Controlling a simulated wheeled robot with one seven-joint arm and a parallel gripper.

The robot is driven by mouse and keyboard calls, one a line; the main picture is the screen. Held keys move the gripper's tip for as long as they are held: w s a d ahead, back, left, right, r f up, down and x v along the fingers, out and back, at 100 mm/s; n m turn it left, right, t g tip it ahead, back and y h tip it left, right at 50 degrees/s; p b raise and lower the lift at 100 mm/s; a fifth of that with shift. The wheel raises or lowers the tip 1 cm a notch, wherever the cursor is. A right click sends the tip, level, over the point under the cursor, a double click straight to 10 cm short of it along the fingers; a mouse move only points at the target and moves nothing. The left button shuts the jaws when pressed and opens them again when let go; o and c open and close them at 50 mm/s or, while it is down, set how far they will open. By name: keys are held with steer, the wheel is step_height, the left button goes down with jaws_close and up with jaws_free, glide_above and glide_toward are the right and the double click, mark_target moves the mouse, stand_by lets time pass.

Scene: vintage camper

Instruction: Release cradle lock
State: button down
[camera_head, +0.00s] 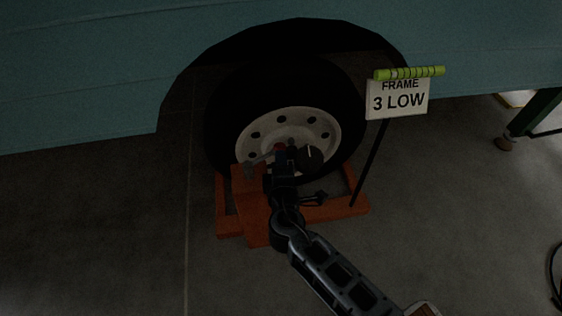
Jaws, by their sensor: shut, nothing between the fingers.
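An orange cradle (228,221) sits on the floor around the foot of a wheel with a white rim (248,133). My arm reaches in from the lower right, over the cradle. My gripper (280,153) is shut and empty, at the cradle's upper part in front of the rim. Which of these is the lock I cannot tell. I cannot tell whether my fingers touch either one. My arm hides the middle of the cradle.
The teal camper body (90,75) overhangs the wheel. A sign reading "FRAME 3 LOW" (398,100), with a yellow-green tube (409,73) at its top, stands on a dark post right of the wheel. A green stand (535,112) is at far right. The floor at left is clear.

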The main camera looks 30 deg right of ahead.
steer(key=shift+w+d+n+t+y+b, duration=0.25)
steer(key=shift+w+n+y, duration=0.2)
steer(key=shift+w, duration=0.3)
steer(key=shift+w+d+n+t+y+b, duration=0.15)
steer(key=shift+w+n+y+b, duration=0.2)
steer(key=shift+w+y, duration=0.3)
steer(key=shift+w, duration=0.2)
steer(key=shift+a, duration=0.1)
steer(key=p+v, duration=0.1)
steer(key=v, duration=0.6)
steer(key=shift+s+a, duration=0.2)
steer(key=shift+s, duration=0.15)
steer(key=shift+r, duration=0.1)
